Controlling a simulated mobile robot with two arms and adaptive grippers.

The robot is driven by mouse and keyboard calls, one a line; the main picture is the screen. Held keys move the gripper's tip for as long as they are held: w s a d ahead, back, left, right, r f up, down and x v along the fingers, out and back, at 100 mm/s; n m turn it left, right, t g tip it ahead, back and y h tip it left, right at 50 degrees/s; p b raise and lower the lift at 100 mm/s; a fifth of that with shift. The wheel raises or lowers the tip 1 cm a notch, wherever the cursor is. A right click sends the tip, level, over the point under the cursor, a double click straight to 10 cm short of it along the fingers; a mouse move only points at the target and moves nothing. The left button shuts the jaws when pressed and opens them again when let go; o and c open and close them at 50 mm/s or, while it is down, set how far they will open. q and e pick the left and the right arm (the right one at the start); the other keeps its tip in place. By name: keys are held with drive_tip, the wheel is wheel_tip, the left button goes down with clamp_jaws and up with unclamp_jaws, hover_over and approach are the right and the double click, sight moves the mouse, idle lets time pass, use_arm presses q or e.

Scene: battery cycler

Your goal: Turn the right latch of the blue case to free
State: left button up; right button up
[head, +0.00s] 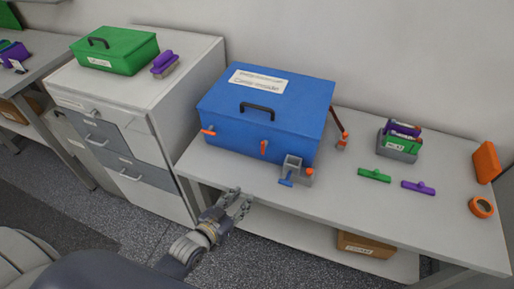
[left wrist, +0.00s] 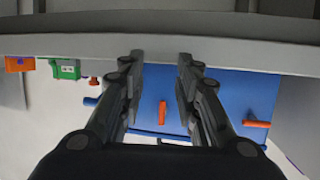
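The blue case (head: 262,110) stands on the white bench, lid shut, with a black handle and a white label on top. On its front, the right latch (head: 264,147) is orange and points up and down; the left latch (head: 208,131) is orange and lies roughly level. My left gripper (head: 242,202) is in front of the bench edge, apart from the case. In the left wrist view, which is turned upside down, its fingers (left wrist: 160,75) are spread and empty, with the right latch (left wrist: 163,113) between them in the picture. My right gripper is not in view.
A grey bracket (head: 292,163) with a blue lever and orange knob stands by the case's front right corner. A red-and-black tool (head: 339,128) is beside the case. Green and purple pieces, a grey holder (head: 398,153) and an orange tape roll (head: 481,207) lie further right.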

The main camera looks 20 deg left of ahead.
sight(262, 146)
use_arm(q)
wheel_tip(262, 146, up, 10)
drive_tip(key=w+t+h, duration=0.1)
drive_tip(key=w+t, duration=0.2)
drive_tip(key=t, duration=0.1)
drive_tip(key=x, duration=0.3)
drive_tip(key=p+x, duration=0.1)
drive_tip(key=x, duration=0.2)
drive_tip(key=p+x, duration=0.1)
drive_tip(key=x, duration=0.2)
drive_tip(key=shift+w+a+r, duration=0.1)
drive_tip(key=shift+w+a, duration=0.05)
drive_tip(key=shift+a, duration=0.15)
drive_tip(key=shift+w+d, duration=0.1)
drive_tip(key=shift+w, duration=0.3)
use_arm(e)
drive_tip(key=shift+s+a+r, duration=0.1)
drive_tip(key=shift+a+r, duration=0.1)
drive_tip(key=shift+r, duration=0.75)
use_arm(q)
clamp_jaws()
